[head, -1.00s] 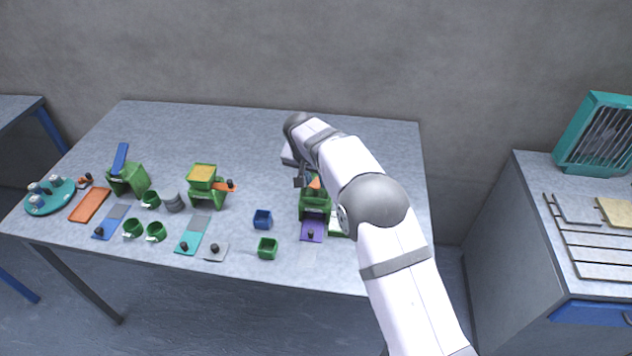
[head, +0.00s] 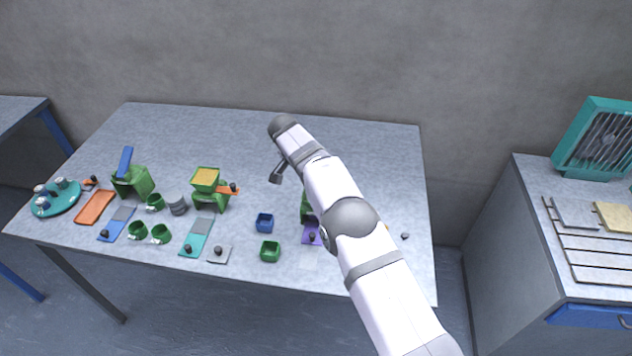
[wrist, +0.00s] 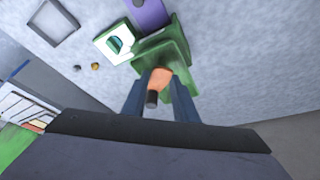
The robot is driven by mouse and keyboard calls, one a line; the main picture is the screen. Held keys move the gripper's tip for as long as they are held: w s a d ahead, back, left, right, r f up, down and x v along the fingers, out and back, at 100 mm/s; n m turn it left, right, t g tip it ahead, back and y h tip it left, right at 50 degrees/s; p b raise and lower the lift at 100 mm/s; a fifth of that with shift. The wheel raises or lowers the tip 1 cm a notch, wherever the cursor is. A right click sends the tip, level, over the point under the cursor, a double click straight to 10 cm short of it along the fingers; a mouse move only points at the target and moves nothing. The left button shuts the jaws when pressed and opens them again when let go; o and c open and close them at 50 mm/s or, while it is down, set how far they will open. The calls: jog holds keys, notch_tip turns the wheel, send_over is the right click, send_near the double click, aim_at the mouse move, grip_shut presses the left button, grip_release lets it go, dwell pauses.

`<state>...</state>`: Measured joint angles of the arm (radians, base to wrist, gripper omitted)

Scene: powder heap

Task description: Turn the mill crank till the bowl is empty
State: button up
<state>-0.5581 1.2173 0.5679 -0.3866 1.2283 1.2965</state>
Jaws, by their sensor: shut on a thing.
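A green mill (wrist: 175,48) is in front of my gripper (wrist: 160,86) in the wrist view. Its orange crank (wrist: 161,77) with a dark knob (wrist: 152,99) lies between the two blue fingers, and my gripper is shut on it. In the head view my arm covers most of this mill (head: 305,208). Its bowl is hidden, so I cannot tell what is in it. A second green mill (head: 213,198) stands to the left, with a bowl of yellow powder (head: 206,177) and an orange crank (head: 228,190) that is apart from my gripper.
A purple slide (head: 312,234) lies before the near mill. A blue cup (head: 265,222) and a green cup (head: 270,251) stand to its left. Further left are green mugs, slides, an orange tray (head: 95,207) and a teal turntable (head: 57,198). The back of the table is clear.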

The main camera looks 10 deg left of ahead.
jog(key=o, duration=1.1)
jog(key=shift+c, duration=0.2)
jog(key=b+v, duration=0.2)
jog(key=v, duration=0.5)
jog(key=shift+r, duration=0.15)
jog(key=shift+s+a, duration=0.1)
